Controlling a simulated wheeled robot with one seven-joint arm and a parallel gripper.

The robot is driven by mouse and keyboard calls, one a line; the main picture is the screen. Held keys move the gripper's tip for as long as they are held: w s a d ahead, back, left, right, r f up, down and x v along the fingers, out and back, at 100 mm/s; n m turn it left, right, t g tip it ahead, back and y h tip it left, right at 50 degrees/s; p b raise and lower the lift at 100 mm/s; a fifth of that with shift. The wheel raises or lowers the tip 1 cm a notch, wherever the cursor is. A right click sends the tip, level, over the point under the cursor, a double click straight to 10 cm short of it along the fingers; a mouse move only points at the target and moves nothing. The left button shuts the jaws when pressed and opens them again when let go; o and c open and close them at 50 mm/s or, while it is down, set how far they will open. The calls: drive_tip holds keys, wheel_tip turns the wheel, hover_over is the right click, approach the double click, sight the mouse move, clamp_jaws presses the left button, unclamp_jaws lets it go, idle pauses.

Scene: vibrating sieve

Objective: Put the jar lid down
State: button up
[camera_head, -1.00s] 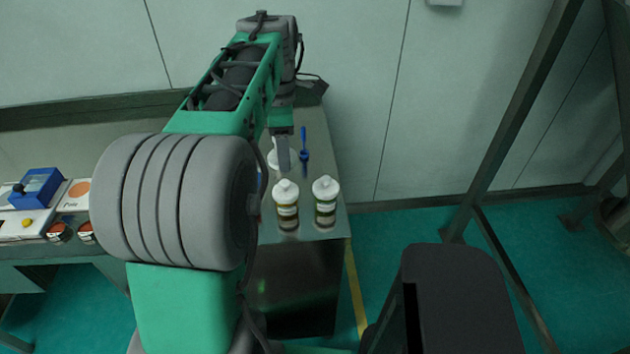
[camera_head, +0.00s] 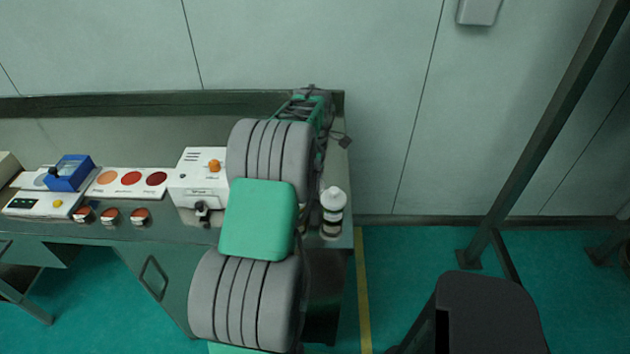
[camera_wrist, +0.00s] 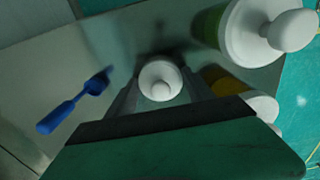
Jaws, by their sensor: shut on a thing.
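In the wrist view my gripper (camera_wrist: 160,88) is shut on a white round jar lid (camera_wrist: 160,78) with a small knob, held between the two fingers. The lid is over the grey metal bench top (camera_wrist: 60,65); I cannot tell whether it touches the surface. In the head view my own arm hides the gripper and the lid.
A white-lidded jar (camera_wrist: 262,30) stands right of the gripper and also shows in the head view (camera_head: 332,212). A second jar (camera_wrist: 262,106) is close by, partly hidden. A blue scoop-like tool (camera_wrist: 75,102) lies left. White devices (camera_head: 190,180) line the bench.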

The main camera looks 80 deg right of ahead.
drive_tip(key=shift+f, duration=0.15)
drive_tip(key=o, duration=1.3)
